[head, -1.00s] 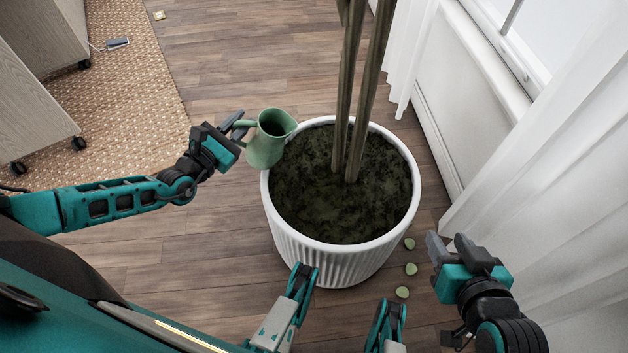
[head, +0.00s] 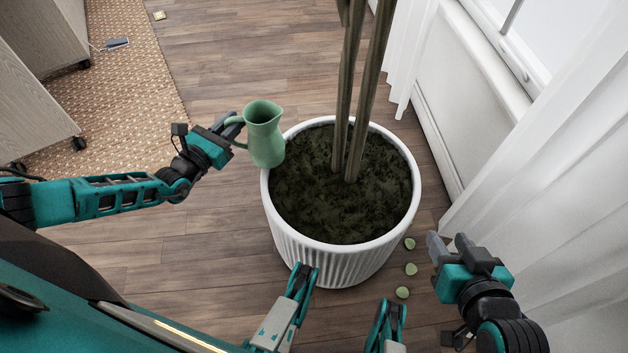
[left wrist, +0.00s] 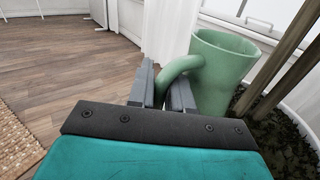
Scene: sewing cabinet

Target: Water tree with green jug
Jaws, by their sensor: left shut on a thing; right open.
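The green jug (head: 265,138) is held nearly upright at the left rim of the white pot (head: 325,262). My left gripper (head: 232,127) is shut on the jug's handle. In the left wrist view the jug (left wrist: 220,75) stands to the right of the fingers, with its handle between them (left wrist: 168,90). The tree (head: 359,90) rises as several thin trunks from dark soil (head: 340,205) in the pot; its top is out of view. My right gripper (head: 452,247) is open and empty, right of the pot.
Several small green discs (head: 410,269) lie on the wooden floor between the pot and my right gripper. White curtains (head: 560,200) hang at the right. A woven rug (head: 130,80) and wheeled grey cabinets (head: 35,100) are at the left.

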